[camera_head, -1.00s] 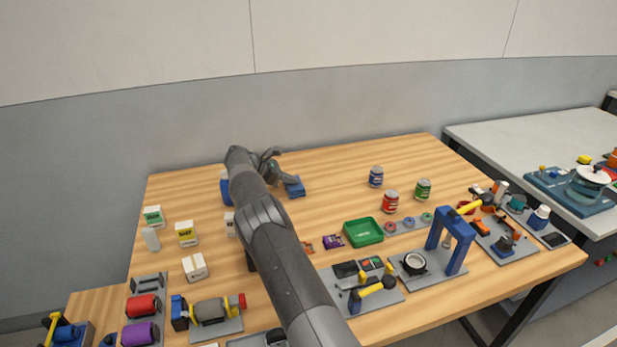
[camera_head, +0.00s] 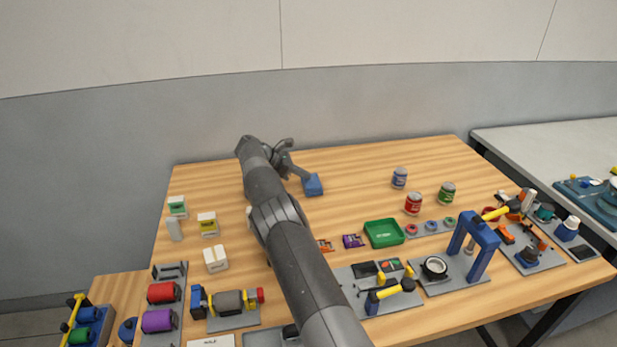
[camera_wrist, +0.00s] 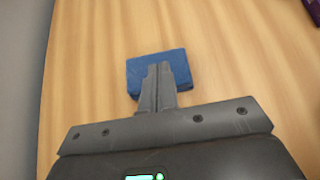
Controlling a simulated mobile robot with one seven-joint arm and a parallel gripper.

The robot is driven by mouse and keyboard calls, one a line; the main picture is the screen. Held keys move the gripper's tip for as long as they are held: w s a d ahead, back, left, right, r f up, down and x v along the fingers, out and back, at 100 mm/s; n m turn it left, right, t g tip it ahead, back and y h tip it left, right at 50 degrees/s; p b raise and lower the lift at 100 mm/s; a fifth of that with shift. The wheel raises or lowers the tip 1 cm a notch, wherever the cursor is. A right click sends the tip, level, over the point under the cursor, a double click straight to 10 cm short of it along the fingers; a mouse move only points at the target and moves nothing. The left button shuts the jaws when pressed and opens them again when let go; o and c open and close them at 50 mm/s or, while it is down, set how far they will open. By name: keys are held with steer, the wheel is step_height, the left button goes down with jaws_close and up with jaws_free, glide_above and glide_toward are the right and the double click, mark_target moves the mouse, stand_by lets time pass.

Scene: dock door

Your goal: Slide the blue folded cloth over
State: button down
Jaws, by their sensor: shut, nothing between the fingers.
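The blue folded cloth (camera_head: 314,187) lies on the wooden table (camera_head: 350,172), toward the back and left of the cans. It looks like a small, thick square block. In the wrist view the cloth (camera_wrist: 182,65) lies beneath and just beyond the fingertips (camera_wrist: 158,68). The fingers are shut together with nothing between them and overlap part of the cloth. I cannot tell for sure whether they press on it.
Blue, red (camera_head: 413,204) and green cans stand right of the cloth. A green tray (camera_head: 384,233) is nearer. Small boxes (camera_head: 208,224) stand at the left. Tool fixtures fill the front. Bare table lies behind and right of the cloth. My arm hides the middle-left.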

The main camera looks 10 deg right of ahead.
mark_target(316, 181)
steer(key=v, duration=0.4)
steer(key=shift+a+f, duration=0.15)
steer(key=f+y, duration=0.1)
steer(key=y, duration=0.1)
steer(key=f+y, duration=0.1)
steer(key=y, duration=0.1)
steer(key=shift+a+f, duration=0.4)
steer(key=a+y, duration=0.1)
steer(key=y, duration=0.2)
steer(key=shift+w+a+f, duration=0.1)
steer(key=shift+w+a, duration=0.1)
steer(key=shift+a, duration=0.15)
steer(key=shift+w+a+r+y, duration=0.1)
steer(key=shift+a+r+y, duration=0.3)
steer(key=shift+a+y, duration=0.45)
steer(key=d, duration=1.1)
steer(key=shift+d, duration=0.35)
steer(key=shift+d+f, duration=0.15)
steer(key=shift+d, duration=0.15)
steer(key=shift+s+f, duration=0.2)
steer(key=shift+f, duration=0.5)
steer(key=shift+f, duration=0.1)
